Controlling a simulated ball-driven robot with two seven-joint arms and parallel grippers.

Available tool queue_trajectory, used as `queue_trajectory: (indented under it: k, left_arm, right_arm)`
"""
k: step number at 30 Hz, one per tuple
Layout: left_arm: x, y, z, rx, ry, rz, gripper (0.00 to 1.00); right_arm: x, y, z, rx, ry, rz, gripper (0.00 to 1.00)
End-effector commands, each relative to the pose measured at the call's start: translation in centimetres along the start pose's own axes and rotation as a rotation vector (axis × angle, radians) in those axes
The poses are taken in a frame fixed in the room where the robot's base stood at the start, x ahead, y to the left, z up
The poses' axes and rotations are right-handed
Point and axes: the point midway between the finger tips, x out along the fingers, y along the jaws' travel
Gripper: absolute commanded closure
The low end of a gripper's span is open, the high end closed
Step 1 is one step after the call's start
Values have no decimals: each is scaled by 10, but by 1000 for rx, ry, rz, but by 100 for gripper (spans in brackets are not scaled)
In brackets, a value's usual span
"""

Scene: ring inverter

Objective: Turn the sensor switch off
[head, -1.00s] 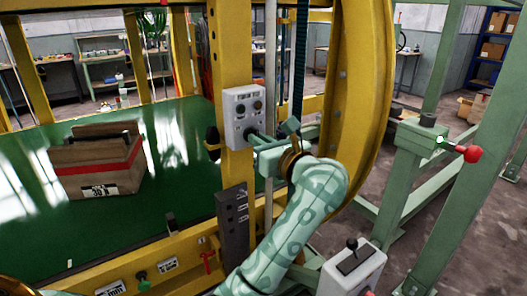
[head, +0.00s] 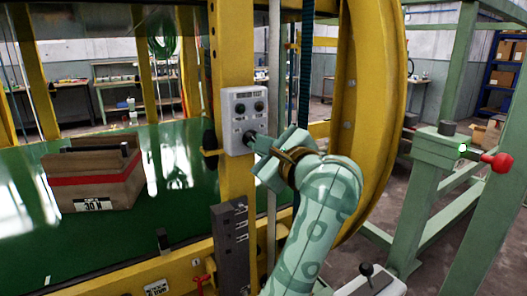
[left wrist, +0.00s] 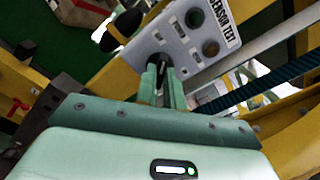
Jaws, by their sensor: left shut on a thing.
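A pale grey control box (head: 243,105) is mounted on a yellow post. It carries dark round buttons on top and a black switch knob (head: 249,136) low on its face. In the left wrist view the box (left wrist: 185,35) has a "SENSOR TEST" label, and the black knob (left wrist: 164,61) sits between my fingers. My left gripper (head: 257,143) is at the box's lower part, shut on the knob; its fingers (left wrist: 163,82) also show in the left wrist view. The fingers partly hide the knob, so its set position is unclear. My right gripper is not in view.
A dark slotted bracket (head: 230,245) stands below the box. A large yellow ring (head: 385,110) curves close to the right of my arm. A cardboard box (head: 95,180) lies on the green surface to the left. A red-knobbed lever (head: 495,162) is on a green frame at right.

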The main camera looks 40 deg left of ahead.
Motion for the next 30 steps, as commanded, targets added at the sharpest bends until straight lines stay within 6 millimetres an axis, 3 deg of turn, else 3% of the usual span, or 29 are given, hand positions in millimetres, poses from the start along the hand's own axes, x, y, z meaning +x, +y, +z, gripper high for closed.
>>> queue_trajectory:
  k: [17, 18, 20, 30]
  left_arm:
    - [0, 0, -1, -36, 3, 2, 100]
    - [0, 0, -1, -36, 4, 1, 84]
    - [0, 0, -1, -35, 3, 1, 68]
    - [-1, 0, 0, -34, 1, 1, 68]
  right_arm:
    - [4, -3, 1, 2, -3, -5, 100]
    - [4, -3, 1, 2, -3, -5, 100]
    - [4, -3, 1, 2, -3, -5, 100]
    - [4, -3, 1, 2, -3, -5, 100]
